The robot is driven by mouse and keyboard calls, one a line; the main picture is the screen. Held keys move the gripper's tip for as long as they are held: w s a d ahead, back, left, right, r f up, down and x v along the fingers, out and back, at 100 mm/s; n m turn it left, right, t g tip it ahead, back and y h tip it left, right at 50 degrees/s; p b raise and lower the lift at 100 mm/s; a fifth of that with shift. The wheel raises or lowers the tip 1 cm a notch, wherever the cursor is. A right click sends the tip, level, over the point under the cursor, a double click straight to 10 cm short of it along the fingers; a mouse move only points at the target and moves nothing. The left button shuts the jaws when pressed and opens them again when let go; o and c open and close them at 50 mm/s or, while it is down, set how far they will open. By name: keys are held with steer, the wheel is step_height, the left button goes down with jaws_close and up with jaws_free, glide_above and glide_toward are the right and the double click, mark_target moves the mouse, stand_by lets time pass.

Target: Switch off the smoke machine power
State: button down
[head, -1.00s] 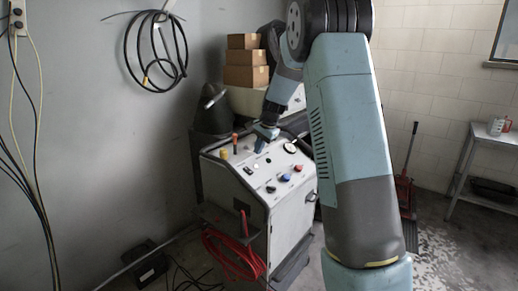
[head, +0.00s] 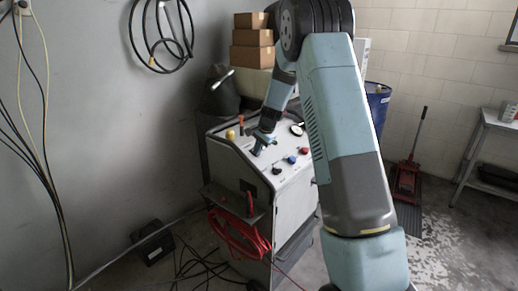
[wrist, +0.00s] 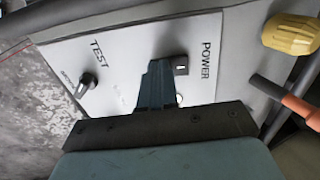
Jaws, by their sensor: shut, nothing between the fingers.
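The smoke machine (head: 232,165) is a grey-white cart with a sloped control panel on top. In the wrist view, a small dark rocker switch (wrist: 181,64) with a white mark sits beside the word POWER on the white panel (wrist: 125,50). A black knob (wrist: 87,83) sits by the word TEST. My gripper (wrist: 157,75) is shut and empty, its dark blue fingertips over the panel just left of the POWER switch. I cannot tell if they touch the panel or the switch. In the head view my gripper (head: 257,149) is at the panel's left part.
A yellow knob (wrist: 290,33) and an orange-tipped lever (wrist: 298,108) stand right of the switch in the wrist view. Black, blue and red controls (head: 291,160) lie right of my gripper in the head view. Red hose (head: 235,235) hangs in front; cables lie on the floor.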

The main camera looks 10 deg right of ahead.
steer(key=shift+s+f, duration=0.15)
steer(key=shift+f, duration=0.3)
steer(key=shift+r, duration=0.15)
steer(key=shift+a+r, duration=0.1)
steer(key=shift+r, duration=0.45)
steer(key=shift+r, duration=0.1)
steer(key=shift+r, duration=0.1)
steer(key=s+d+r, duration=0.5)
steer(key=s+r, duration=0.1)
steer(key=r, duration=0.4)
steer(key=shift+s+r, duration=0.15)
steer(key=shift+r, duration=0.25)
